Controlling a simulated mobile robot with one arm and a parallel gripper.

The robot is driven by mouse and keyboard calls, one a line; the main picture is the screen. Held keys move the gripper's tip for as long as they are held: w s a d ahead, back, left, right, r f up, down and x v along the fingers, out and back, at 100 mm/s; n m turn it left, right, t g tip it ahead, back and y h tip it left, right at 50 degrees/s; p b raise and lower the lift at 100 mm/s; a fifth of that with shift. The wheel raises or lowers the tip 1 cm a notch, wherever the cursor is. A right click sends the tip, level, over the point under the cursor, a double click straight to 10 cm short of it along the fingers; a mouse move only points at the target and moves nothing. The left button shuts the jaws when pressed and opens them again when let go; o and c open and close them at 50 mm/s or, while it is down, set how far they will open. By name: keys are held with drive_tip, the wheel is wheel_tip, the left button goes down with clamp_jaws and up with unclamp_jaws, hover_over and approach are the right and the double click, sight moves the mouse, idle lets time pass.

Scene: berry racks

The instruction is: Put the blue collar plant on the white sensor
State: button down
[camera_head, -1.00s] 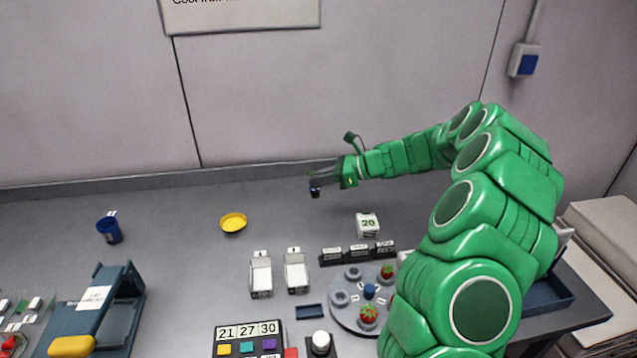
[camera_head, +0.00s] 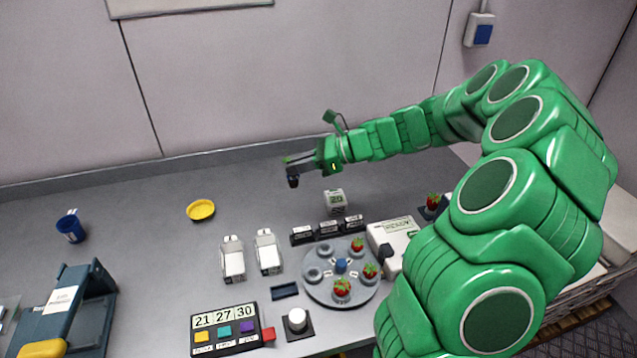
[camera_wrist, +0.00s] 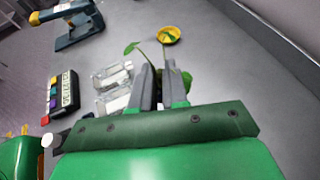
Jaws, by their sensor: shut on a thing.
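My gripper (camera_head: 296,168) is shut on a small dark pot (camera_head: 293,181) and holds it above the back of the counter. In the wrist view green leaves (camera_wrist: 186,80) show at and beside the fingers (camera_wrist: 162,85). A blue collar on the held plant is not clear at this size. Two white devices (camera_head: 232,260) (camera_head: 268,252) stand side by side on the counter, nearer the front than my gripper. They also show left of the fingers in the wrist view (camera_wrist: 112,76). I cannot tell which is the white sensor.
A yellow dish (camera_head: 201,210) and a blue cup (camera_head: 70,227) stand left. A white cube marked 20 (camera_head: 334,201), black labelled blocks (camera_head: 328,231) and a round grey tray with strawberries (camera_head: 318,289) stand right of the white devices. A button panel (camera_head: 225,325) is in front.

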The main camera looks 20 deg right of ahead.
drive_tip(key=s+d+r, duration=0.4)
drive_tip(key=s+d, duration=0.6)
drive_tip(key=s, duration=0.1)
drive_tip(key=m, duration=0.1)
hover_over(340, 196)
drive_tip(key=shift+t, duration=0.4)
drive_tip(key=shift+w+d+f, duration=0.1)
drive_tip(key=shift+f, duration=5.05)
drive_tip(key=shift+f+h, duration=0.3)
drive_tip(key=shift+f, duration=1)
drive_tip(key=shift+f, duration=0.15)
drive_tip(key=c, duration=1.1)
unclamp_jaws()
drive_tip(key=shift+c, duration=0.2)
